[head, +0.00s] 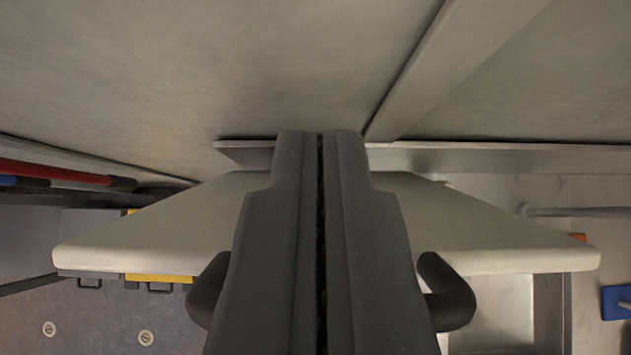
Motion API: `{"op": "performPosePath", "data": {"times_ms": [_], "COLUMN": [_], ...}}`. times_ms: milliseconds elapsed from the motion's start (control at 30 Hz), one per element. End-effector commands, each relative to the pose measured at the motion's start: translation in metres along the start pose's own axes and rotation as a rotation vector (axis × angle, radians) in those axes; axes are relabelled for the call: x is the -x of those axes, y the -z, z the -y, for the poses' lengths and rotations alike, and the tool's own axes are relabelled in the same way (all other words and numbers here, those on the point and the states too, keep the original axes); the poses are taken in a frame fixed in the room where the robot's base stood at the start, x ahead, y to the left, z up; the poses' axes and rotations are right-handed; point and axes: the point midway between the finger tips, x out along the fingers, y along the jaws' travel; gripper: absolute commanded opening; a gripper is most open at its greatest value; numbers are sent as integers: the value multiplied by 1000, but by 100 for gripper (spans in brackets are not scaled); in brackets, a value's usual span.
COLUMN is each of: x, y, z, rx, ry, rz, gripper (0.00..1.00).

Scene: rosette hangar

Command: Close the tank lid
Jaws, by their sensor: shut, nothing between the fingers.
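My gripper (320,140) is dark grey and shut, with nothing between its fingers. It fills the middle of the head view and points away from me toward a pale wall. A wide cream-coloured slab (140,230) with a rounded front edge shows on both sides of it; this may be the tank lid, but I cannot tell for sure. My gripper hides the slab's middle. Dark curved pieces show at either side of the fingers, and I cannot tell whether they are a handle or part of my gripper. No tank opening can be made out.
A grey ledge (480,157) and a broad slanted beam (450,60) lie behind the slab. Red and blue bars (60,175) are at the left. Grey and yellow fronts with dark handles (160,287) show below left. A blue piece (616,302) is at the right edge.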

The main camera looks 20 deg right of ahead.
Motion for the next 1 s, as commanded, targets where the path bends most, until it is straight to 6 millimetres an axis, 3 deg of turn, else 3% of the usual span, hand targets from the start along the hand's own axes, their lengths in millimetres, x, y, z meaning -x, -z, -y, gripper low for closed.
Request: {"op": "performPosePath", "data": {"times_ms": [1000], "x": [11], "y": [-33], "z": [0], "rx": [1], "ry": [2], "rz": [0], "gripper": [0]}}
